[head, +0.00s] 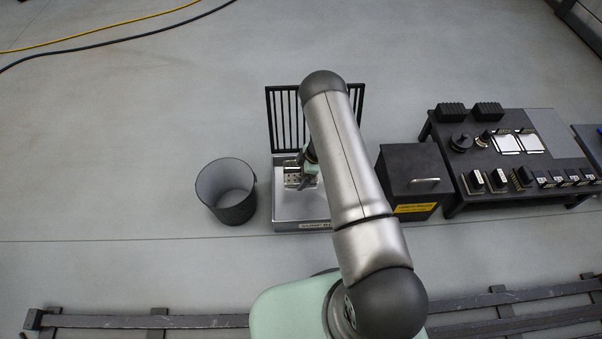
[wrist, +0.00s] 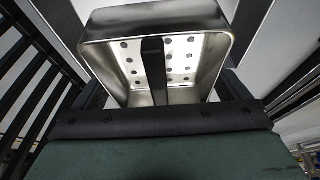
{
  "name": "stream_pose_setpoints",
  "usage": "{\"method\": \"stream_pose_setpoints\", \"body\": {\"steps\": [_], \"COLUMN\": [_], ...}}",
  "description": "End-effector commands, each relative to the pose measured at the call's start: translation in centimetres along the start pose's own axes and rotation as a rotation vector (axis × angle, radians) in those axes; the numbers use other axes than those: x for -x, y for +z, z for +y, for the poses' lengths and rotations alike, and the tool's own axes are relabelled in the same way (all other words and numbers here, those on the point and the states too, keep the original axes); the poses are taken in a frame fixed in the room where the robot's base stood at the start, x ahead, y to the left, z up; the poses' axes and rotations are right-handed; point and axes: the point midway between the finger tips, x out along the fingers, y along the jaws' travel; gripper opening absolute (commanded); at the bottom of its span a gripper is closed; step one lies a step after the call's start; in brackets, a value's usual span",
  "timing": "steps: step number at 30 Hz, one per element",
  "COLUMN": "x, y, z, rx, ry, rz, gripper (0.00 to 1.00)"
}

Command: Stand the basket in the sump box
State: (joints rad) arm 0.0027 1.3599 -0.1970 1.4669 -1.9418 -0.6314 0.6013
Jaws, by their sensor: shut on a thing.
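The basket (wrist: 120,24) is a bright metal, open-topped box with a perforated inside. In the wrist view it fills the upper middle, with a dark bar across its opening. It also shows small in the head view (head: 293,180). My gripper (head: 305,168) is shut on the basket; the exact grip is partly hidden. The sump box (head: 290,212) is the low grey metal box with a labelled front, below the basket in the head view. My arm covers its right side. Whether the basket is above it or partly inside, I cannot tell.
A black slatted rack (head: 281,115) stands behind the sump box. A grey round bin (head: 226,190) stands close on the left. A black box (head: 410,175) with a handle and yellow label stands on the right, beside a dark table (head: 500,185) of parts.

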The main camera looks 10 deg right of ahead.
Motion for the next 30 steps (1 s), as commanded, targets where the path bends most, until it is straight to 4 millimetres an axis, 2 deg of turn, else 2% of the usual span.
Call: {"method": "stream_pose_setpoints", "body": {"steps": [30], "x": [-9.5], "y": [4.0], "z": [0.0], "rx": [-0.001], "ry": [0.001], "rz": [-0.001], "gripper": [0.69]}}
